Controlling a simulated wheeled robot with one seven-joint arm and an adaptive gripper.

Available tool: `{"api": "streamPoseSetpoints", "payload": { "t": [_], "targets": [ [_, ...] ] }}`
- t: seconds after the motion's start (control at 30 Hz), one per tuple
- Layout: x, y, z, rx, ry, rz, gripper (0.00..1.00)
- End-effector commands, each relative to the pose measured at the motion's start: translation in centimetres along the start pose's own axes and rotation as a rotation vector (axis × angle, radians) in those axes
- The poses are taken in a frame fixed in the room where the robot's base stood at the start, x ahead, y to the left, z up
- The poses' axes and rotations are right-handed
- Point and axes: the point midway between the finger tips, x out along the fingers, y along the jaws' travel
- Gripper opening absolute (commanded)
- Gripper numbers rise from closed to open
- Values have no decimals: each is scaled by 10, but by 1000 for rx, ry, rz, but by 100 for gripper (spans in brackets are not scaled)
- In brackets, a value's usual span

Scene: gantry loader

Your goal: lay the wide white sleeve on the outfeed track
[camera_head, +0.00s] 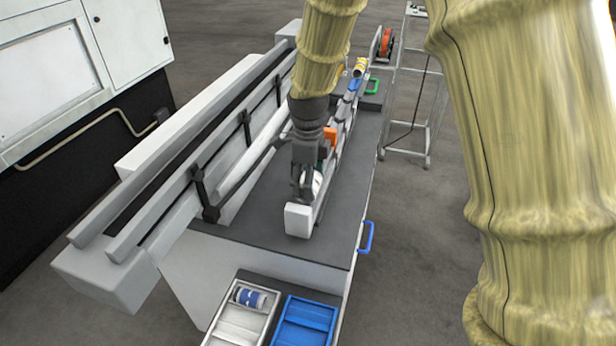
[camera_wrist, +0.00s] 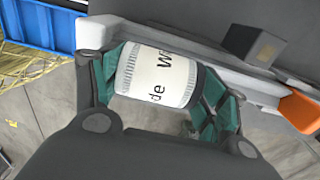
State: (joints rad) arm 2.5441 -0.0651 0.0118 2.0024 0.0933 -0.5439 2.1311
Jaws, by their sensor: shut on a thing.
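The wide white sleeve (camera_wrist: 157,77) is a white cylinder with printed black letters, between the green-padded fingers of my gripper (camera_wrist: 160,90). In the head view a small part of the sleeve (camera_head: 317,183) shows beside my gripper (camera_head: 309,190), which is pointed down over the near end of a narrow track on the grey table. I take this for the outfeed track (camera_head: 322,200); its pale rail (camera_wrist: 225,75) runs just behind the sleeve in the wrist view. My gripper is shut on the sleeve. I cannot tell whether the sleeve touches the track.
A white end block (camera_head: 298,220) closes the track's near end. An orange piece (camera_head: 330,137) sits along it; blue (camera_head: 355,84) and yellow (camera_head: 360,67) pieces lie farther back. The long gantry rail (camera_head: 185,165) stands left. A white tray (camera_head: 238,322) holding a blue-and-white cylinder and a blue tray (camera_head: 305,322) are in front.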

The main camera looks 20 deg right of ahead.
Motion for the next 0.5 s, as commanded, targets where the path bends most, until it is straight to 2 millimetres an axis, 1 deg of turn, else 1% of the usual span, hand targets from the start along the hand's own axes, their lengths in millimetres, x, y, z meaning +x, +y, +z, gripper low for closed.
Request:
{"api": "streamPoseSetpoints", "payload": {
  "t": [0.17,0.2,0.27,0.3,0.5],
  "targets": [
    [0,0,0,0,0,0,35],
    [0,0,0,0,0,-1,80],
    [0,0,0,0,-1,-1,91],
    [0,0,0,0,0,-1,98],
    [0,0,0,0,0,0,98]
  ]
}}
